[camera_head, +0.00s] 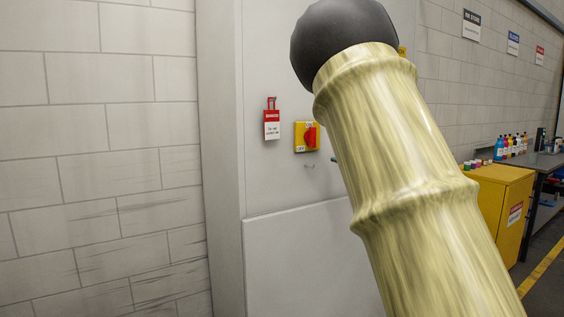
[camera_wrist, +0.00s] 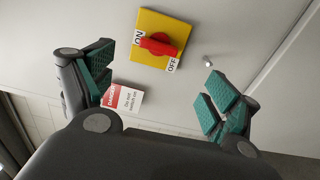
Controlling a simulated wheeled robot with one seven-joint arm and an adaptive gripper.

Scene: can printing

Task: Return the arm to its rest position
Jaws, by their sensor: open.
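My gripper (camera_wrist: 155,88) is open and empty in the wrist view, with its two teal-padded fingers wide apart. A yellow switch plate (camera_wrist: 152,20) with a red rotary handle (camera_wrist: 158,44) and ON and OFF labels lies beyond the fingertips. The plate (camera_head: 299,145) and red handle (camera_head: 311,137) also show in the head view, on a grey cabinet. My arm (camera_head: 410,170) slants across the head view and hides most of the gripper; only a small teal bit shows beside it.
A red padlock with a danger tag (camera_head: 272,125) hangs left of the switch; the tag (camera_wrist: 125,98) shows near the left finger. A small hook (camera_wrist: 208,61) sits on the grey cabinet (camera_head: 290,265). A yellow cabinet (camera_head: 490,210) and bench with coloured bottles (camera_head: 512,147) stand at right.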

